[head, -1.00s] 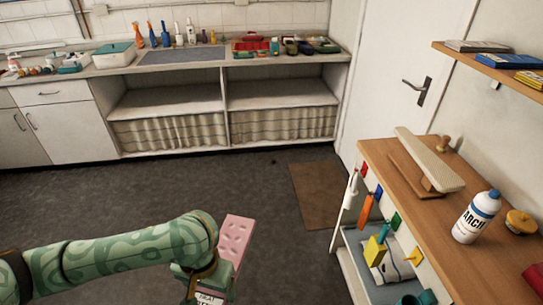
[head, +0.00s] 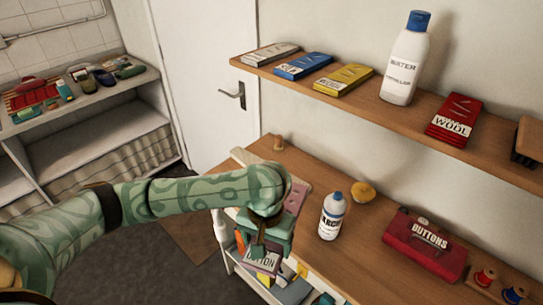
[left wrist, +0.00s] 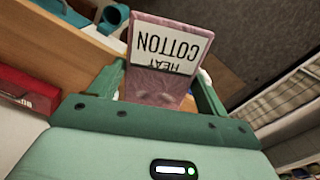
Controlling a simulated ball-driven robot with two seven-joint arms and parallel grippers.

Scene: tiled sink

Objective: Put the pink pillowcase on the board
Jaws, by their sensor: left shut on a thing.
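The pink pillowcase (head: 298,196) is a folded, dimpled pink block with a white label. In the left wrist view the pillowcase (left wrist: 155,88) sits between the green fingers, its label reading "HEAT COTTON" upside down. My left gripper (head: 266,240) is shut on it and holds it over the near edge of the wooden table, in the head view. The board (head: 301,184) is pale and lies on the table behind my left arm; only a small part of it shows. Whether pillowcase and board touch cannot be told. My right gripper is not in view.
On the wooden table (head: 365,235), a white bottle with a blue cap (head: 332,216) stands just right of the gripper. A wall shelf (head: 400,112) with packets and a bottle runs above.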

